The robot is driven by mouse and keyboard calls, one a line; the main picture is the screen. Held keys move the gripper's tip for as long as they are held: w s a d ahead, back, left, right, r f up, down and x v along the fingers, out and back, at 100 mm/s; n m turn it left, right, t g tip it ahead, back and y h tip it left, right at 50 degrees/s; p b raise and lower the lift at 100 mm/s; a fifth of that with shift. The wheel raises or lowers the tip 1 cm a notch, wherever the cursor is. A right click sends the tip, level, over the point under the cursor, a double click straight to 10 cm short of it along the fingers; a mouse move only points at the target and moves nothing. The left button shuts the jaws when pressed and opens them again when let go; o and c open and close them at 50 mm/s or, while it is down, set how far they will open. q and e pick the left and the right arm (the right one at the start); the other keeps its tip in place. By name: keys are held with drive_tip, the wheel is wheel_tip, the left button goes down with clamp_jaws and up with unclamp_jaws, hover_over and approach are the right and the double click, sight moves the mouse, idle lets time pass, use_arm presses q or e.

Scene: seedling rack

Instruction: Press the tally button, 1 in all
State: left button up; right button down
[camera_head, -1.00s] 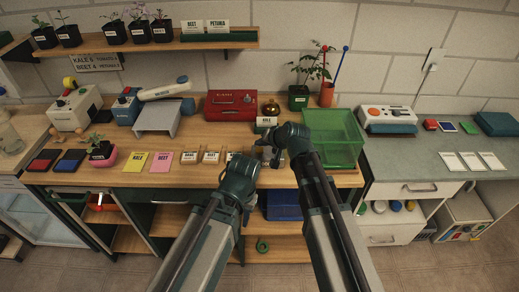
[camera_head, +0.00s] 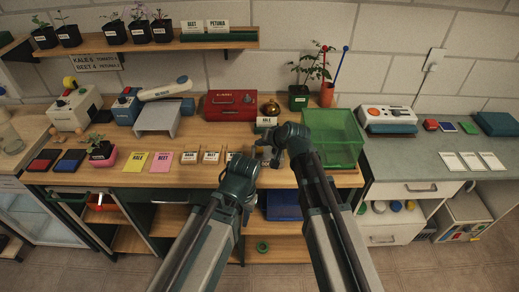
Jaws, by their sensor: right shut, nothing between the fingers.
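A round gold dome (camera_head: 271,106) stands at the back of the wooden bench, behind a small white card (camera_head: 266,121). It looks like a push button or bell, but I cannot tell for sure that it is the tally button. My right gripper (camera_head: 267,153) is shut and empty. It is above the bench, in front of the dome and the card, and apart from the dome. My left wrist (camera_head: 240,170) is over the bench's front edge, left of the right gripper. Its own links hide the left fingers, so their state does not show.
A red box (camera_head: 231,104) stands left of the dome, and a green transparent bin (camera_head: 333,137) stands to the right. Small white cards (camera_head: 211,157) and a yellow card (camera_head: 162,162) lie on the bench. A control box with an orange button (camera_head: 388,114) sits on the grey counter.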

sight(261, 151)
drive_tip(key=shift+f, duration=0.1)
drive_tip(key=shift+f+b, duration=0.3)
drive_tip(key=shift+b, duration=0.1)
drive_tip(key=shift+f+b, duration=0.55)
idle(0.6)
drive_tip(key=shift+r, duration=0.2)
drive_tip(key=shift+r+p, duration=0.75)
drive_tip(key=shift+p, duration=0.2)
wheel_tip(261, 151, up, 5)
drive_tip(key=p, duration=0.5)
drive_tip(key=shift+r, duration=0.1)
